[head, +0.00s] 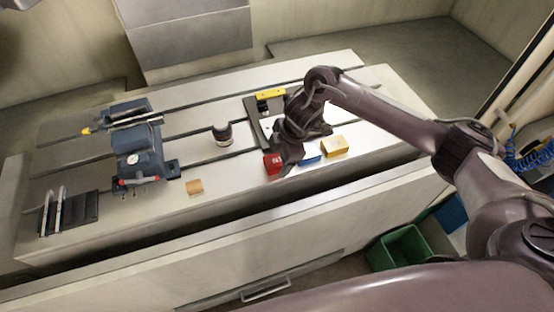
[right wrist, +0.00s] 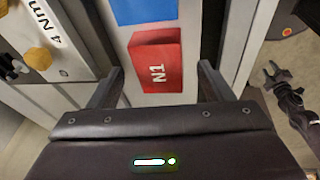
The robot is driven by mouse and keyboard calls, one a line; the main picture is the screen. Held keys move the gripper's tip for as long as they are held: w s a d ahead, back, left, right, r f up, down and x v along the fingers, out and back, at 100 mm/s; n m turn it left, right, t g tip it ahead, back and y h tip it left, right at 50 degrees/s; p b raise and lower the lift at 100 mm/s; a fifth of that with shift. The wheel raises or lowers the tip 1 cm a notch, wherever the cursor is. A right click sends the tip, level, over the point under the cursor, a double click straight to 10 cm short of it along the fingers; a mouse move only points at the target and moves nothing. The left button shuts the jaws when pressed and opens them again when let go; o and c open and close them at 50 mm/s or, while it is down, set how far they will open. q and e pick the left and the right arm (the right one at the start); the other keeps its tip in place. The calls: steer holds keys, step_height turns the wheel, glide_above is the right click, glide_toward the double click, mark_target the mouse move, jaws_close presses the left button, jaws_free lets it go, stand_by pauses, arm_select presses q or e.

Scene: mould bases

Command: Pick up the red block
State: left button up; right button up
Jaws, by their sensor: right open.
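The red block (head: 272,163) lies on the slotted metal table near its front edge, left of my right gripper in the head view. In the right wrist view the red block (right wrist: 156,62) carries a white "N1" mark and sits ahead of the fingers, roughly between their lines. My right gripper (right wrist: 157,80) is open and empty, with one finger to each side of the block's near end. In the head view the right gripper (head: 286,163) is close beside the block and hides part of it. I cannot tell whether they touch. My left gripper is not in view.
A blue block (head: 309,160) and a yellow block (head: 334,146) stand right of the red one. A green bin (head: 402,248) stands below the table.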

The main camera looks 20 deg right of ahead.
steer(key=shift+f, duration=0.4)
steer(key=c, duration=1.4)
steer(key=shift+r, duration=0.1)
